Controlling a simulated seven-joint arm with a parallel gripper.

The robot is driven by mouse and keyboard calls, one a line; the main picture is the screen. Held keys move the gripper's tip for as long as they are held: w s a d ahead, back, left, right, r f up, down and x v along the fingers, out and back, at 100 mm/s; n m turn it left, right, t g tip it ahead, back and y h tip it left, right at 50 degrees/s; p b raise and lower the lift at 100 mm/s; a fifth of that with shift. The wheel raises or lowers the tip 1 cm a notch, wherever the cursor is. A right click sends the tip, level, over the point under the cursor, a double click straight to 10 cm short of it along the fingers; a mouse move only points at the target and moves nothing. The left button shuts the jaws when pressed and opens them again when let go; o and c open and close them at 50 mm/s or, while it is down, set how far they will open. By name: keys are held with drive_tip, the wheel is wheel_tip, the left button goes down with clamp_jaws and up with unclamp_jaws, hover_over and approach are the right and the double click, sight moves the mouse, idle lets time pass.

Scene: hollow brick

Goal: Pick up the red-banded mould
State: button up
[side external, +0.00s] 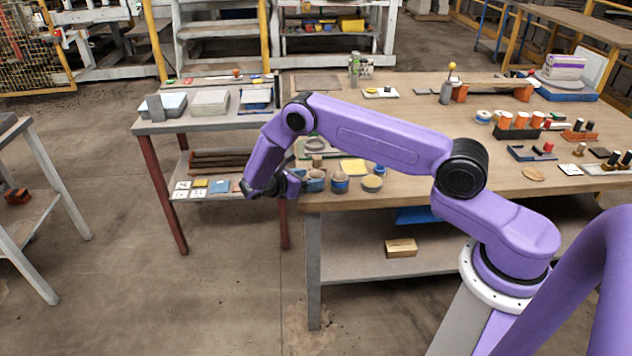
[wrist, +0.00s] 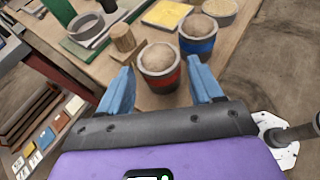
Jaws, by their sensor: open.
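The red-banded mould (wrist: 160,72) is a small round pot with a red band, a pale rim and a sandy, domed fill. In the wrist view it stands upright on the wooden bench, in the gap between the blue fingers of my gripper (wrist: 160,82). Both fingers look apart from it, with bench showing on each side. My gripper is open and empty. In the side view my gripper (side external: 292,184) is low at the bench's left corner, and it partly hides that mould. A blue-banded mould (wrist: 197,36) stands close behind, also in the side view (side external: 340,184).
A wooden cylinder (wrist: 124,40), a grey ring (wrist: 88,32) and a yellow block (wrist: 167,14) lie beyond the moulds. A pale shallow pot (wrist: 218,10) stands past the blue-banded mould. The bench edge (wrist: 240,40) runs close to the moulds, with floor beyond it.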

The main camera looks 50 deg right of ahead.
drive_tip(key=shift+x, duration=1.2)
drive_tip(key=shift+c, duration=0.3)
drive_tip(key=c, duration=1.1)
